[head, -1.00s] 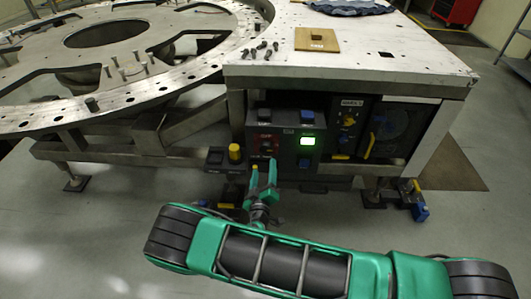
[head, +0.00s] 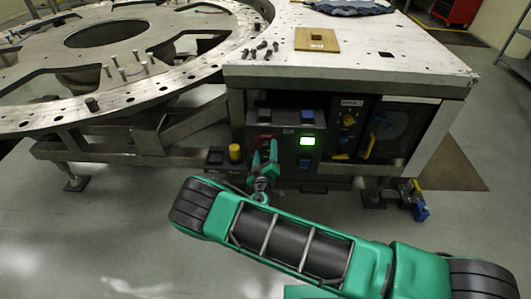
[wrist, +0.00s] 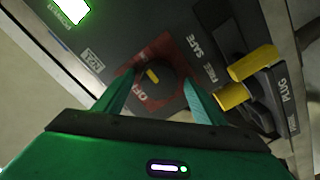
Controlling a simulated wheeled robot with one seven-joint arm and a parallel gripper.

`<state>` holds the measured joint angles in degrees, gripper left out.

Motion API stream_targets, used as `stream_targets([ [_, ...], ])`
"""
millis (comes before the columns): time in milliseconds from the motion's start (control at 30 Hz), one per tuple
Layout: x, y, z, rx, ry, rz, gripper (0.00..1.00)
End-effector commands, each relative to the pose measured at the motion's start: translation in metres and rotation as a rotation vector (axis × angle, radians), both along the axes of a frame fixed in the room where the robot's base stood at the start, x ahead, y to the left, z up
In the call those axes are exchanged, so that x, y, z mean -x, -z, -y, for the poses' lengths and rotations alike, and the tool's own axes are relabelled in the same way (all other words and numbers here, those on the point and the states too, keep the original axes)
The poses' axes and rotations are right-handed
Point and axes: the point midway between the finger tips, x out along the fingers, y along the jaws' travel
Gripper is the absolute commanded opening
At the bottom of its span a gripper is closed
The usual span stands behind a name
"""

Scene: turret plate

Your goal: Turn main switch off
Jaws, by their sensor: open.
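The main switch (wrist: 168,86) is a black rotary knob with a short yellow mark, on a red plate (wrist: 172,62) in the wrist view. Lettering that seems to read OFF stands left of the knob. In the head view the red plate (head: 263,136) shows on the left of the control box, partly hidden by my gripper (head: 265,153). In the wrist view the fingers of my gripper (wrist: 158,80) are apart, one on each side of the knob. I cannot tell whether they touch it.
A lit green display (head: 307,141) sits right of the switch. A yellow plug part (wrist: 250,75) lies close to the right finger in the wrist view. A yellow button (head: 235,152) stands left of my gripper. The tabletop (head: 350,58) overhangs the box.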

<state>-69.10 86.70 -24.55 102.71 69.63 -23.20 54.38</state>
Motion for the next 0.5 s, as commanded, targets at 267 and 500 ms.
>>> stream_targets([
  [267,0.0002,0.0003,0.0003,0.0,0.001,-0.001,0.4],
  [500,0.0004,0.0007,-0.0002,0.002,0.0,-0.002,0.22],
])
